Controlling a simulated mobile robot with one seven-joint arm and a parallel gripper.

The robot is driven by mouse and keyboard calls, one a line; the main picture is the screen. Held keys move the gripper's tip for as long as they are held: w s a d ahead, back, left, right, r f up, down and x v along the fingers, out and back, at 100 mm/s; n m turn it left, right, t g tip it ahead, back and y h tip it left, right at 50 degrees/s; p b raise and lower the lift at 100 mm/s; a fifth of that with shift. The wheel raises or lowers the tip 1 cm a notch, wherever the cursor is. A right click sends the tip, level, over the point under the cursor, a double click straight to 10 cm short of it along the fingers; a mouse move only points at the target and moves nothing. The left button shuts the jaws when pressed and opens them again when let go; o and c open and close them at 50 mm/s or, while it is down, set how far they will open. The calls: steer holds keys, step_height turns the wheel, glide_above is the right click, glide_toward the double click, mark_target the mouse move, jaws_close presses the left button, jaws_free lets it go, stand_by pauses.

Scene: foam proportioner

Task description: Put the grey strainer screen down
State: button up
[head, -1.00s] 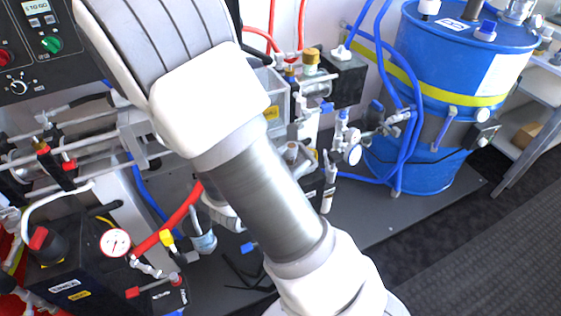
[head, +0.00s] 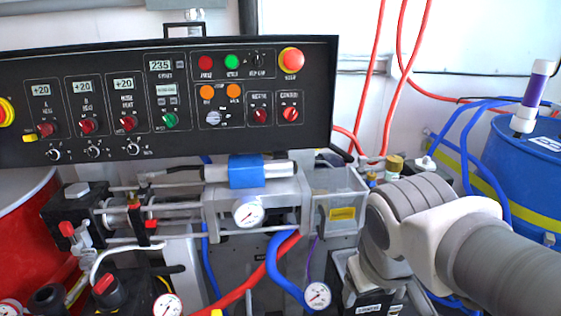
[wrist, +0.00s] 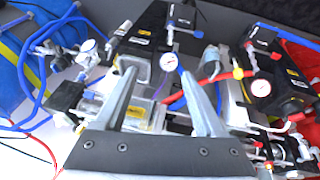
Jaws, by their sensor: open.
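My gripper (wrist: 158,80) shows in the wrist view with its two grey fingers spread apart. I see nothing held between them. Beyond the fingers lie the machine's grey blocks, hoses and a white dial gauge (wrist: 168,62). I cannot pick out the grey strainer screen in either view. In the head view my arm comes in from the right, and my gripper cannot be made out there.
A clear open box with a yellow label (head: 342,214) stands beside my arm. A black control panel (head: 180,95) spans the back left. A blue drum (head: 525,165) stands at the right. Red and blue hoses, gauges and rods crowd the machine's front.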

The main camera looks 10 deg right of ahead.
steer(key=shift+m+t+y, duration=0.7)
steer(key=shift+t+y, duration=0.1)
steer(key=shift+t, duration=0.1)
steer(key=a+r, duration=0.3)
steer(key=shift+s+r, duration=0.1)
steer(key=shift+r, duration=0.1)
step_height(320, 180, up, 15)
steer(key=p, duration=1.5)
